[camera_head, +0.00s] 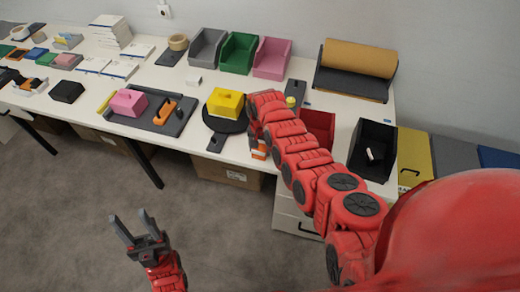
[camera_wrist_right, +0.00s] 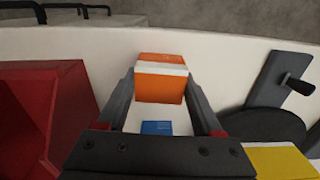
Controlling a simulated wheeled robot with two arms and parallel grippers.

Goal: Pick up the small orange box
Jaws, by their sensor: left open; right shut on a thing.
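The small orange box (camera_wrist_right: 160,80), orange with a white band, is between the fingers of my right gripper (camera_wrist_right: 160,95) in the right wrist view. The fingers are shut on its sides. In the head view a bit of the orange box (camera_head: 259,150) shows at the table's front edge, beside my right arm; the arm hides most of the right gripper. My left gripper (camera_head: 138,228) is open and empty, low over the floor in front of the table.
A yellow box (camera_head: 225,102) sits on a black round board (camera_head: 222,122) left of my right arm. A red bin (camera_head: 319,125) and a black bin (camera_head: 372,150) stand to its right. A grey tray (camera_head: 165,120) lies further left. The floor in front is clear.

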